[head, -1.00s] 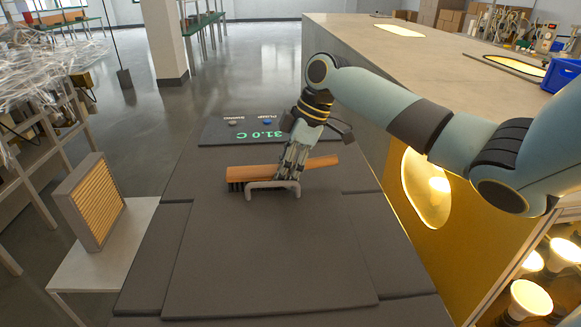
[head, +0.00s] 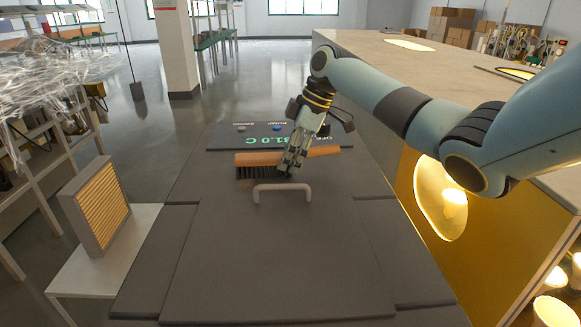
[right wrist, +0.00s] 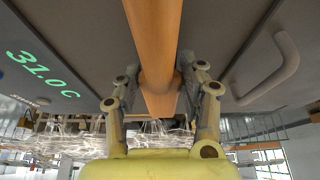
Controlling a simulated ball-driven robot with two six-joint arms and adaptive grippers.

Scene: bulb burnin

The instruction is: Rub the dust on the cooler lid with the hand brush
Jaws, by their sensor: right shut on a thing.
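The hand brush (head: 258,158) has an orange-brown wooden back and dark bristles that point down. My right gripper (head: 293,163) is shut on its handle. The right wrist view shows the handle (right wrist: 154,45) between the two fingers (right wrist: 155,88). The brush is over the far part of the grey cooler lid (head: 270,250), just beyond the lid's handle (head: 283,188). I cannot tell whether the bristles touch the lid. No dust can be made out. My left gripper is not in view.
A dark panel (head: 222,138) with a green 31.0 C readout lies beyond the lid. A pleated filter (head: 95,205) stands on a white table at left. A yellow-sided bench (head: 480,225) with lit bulbs borders the right. The near lid is clear.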

